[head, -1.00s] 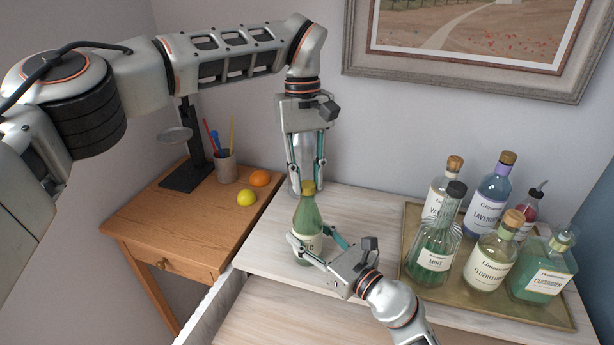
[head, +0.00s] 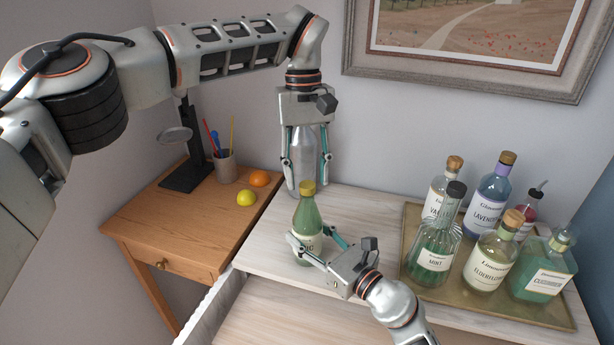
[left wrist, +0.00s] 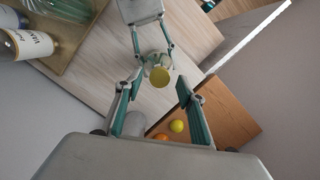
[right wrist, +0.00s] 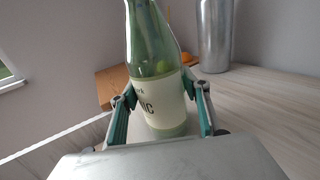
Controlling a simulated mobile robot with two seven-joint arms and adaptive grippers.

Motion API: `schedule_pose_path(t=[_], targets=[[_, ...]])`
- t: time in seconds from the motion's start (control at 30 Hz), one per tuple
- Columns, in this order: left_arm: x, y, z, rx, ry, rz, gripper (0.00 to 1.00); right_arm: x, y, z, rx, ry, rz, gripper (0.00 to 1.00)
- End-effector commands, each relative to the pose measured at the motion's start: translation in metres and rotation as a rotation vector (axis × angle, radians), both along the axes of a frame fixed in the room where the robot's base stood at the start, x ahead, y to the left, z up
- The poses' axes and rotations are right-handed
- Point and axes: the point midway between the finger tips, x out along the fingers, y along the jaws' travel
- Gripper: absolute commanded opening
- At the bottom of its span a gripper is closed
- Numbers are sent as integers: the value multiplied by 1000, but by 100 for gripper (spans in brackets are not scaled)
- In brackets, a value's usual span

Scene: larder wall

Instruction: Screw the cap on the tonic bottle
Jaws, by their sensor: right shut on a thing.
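The green tonic bottle (head: 307,214) stands upright on the pale counter, with the yellow cap (head: 307,187) sitting on its neck. The cap also shows from above in the left wrist view (left wrist: 160,77). Whether its thread is tight cannot be told. My left gripper (head: 308,170) is open and empty just above the cap, its fingers apart on either side in the left wrist view. My right gripper (head: 311,240) is shut on the bottle's body. In the right wrist view its fingers flank the label of the bottle (right wrist: 160,100); the cap is out of that frame.
A silver cylinder (head: 308,145) stands behind the bottle. A tray (head: 412,215) with several capped bottles is at the right. A wooden side table (head: 150,220) at the left holds a lemon (head: 246,198), an orange (head: 259,178) and a pen cup (head: 225,168). Bare counter lies before the tray.

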Motion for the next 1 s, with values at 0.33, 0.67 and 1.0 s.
schedule_pose_path(t=[0.33,0.67,1.0], targets=[[0,0,34,0,0,1,39,0,0,-1,-1,1,0,0],[0,0,34,5,0,30,36,0,0,-1,-1,1,0,0],[-1,0,37,72,1,482,36,0,0,-1,-1,1,0,0]])
